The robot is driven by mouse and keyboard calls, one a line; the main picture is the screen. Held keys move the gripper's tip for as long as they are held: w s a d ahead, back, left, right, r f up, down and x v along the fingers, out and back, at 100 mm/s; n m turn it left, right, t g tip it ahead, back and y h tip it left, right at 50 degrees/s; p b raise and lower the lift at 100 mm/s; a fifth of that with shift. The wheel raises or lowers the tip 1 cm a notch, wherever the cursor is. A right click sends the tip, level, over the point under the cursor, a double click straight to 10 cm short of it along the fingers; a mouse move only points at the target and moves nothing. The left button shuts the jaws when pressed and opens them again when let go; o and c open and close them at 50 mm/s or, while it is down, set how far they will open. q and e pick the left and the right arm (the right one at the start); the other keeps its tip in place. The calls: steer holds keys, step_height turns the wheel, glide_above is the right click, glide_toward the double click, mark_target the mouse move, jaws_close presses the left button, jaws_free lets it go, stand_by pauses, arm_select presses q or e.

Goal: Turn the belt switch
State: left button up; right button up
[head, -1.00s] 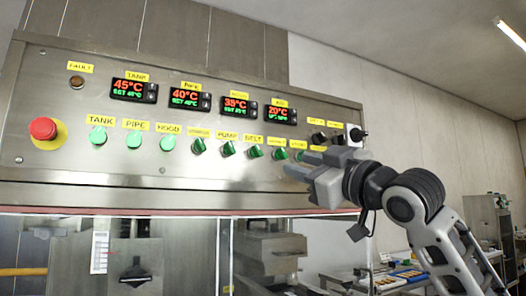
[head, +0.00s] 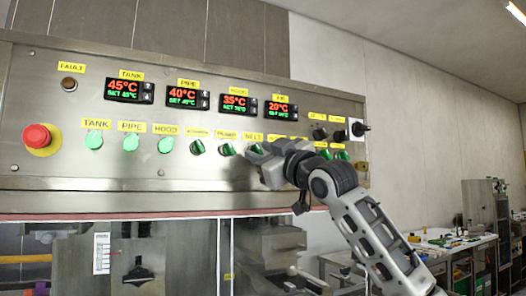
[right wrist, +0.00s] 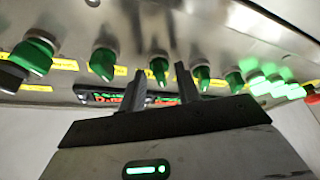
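The belt switch is a green knob (head: 255,148) under the yellow BELT label (head: 253,137) on the steel panel. In the head view my right gripper covers part of it. My right gripper (head: 258,158) points at the panel in front of this knob. In the right wrist view, the knob (right wrist: 160,70) shows between the two dark fingertips of the gripper (right wrist: 160,78). The fingers are apart, with a gap visible on both sides of the knob. I cannot tell whether the tips reach around it. My left gripper is not in view.
The PUMP knob (head: 226,149) sits close on the left of the belt switch. Other knobs to the right are partly hidden by my arm. A red emergency button (head: 37,137) is at far left. Temperature displays (head: 182,95) sit above. A cluttered table (head: 440,243) stands at right.

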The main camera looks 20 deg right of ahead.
jaws_close()
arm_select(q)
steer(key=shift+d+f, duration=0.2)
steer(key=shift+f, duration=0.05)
arm_select(e)
steer(key=shift+m, duration=0.4)
steer(key=m+h+b, duration=0.1)
steer(key=m+h, duration=0.1)
steer(key=m, duration=0.1)
steer(key=m+t+h, duration=0.1)
steer(key=m, duration=0.3)
steer(key=m+h+b, duration=0.1)
steer(key=m+h, duration=0.1)
steer(key=m, duration=0.1)
steer(key=shift+a+f+m+h+b, duration=0.1)
steer(key=shift+a+m+h+b, duration=0.2)
steer(key=shift+a+b, duration=0.05)
steer(key=m+h, duration=0.1)
steer(key=m, duration=0.1)
steer(key=m+h, duration=0.1)
steer(key=m, duration=0.1)
steer(key=shift+m+h+p, duration=0.3)
steer(key=shift+m+p, duration=0.05)
steer(key=shift+m, duration=0.05)
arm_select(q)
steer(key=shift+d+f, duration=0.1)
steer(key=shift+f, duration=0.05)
arm_select(e)
steer(key=shift+m, duration=0.5)
steer(key=shift+h, duration=0.4)
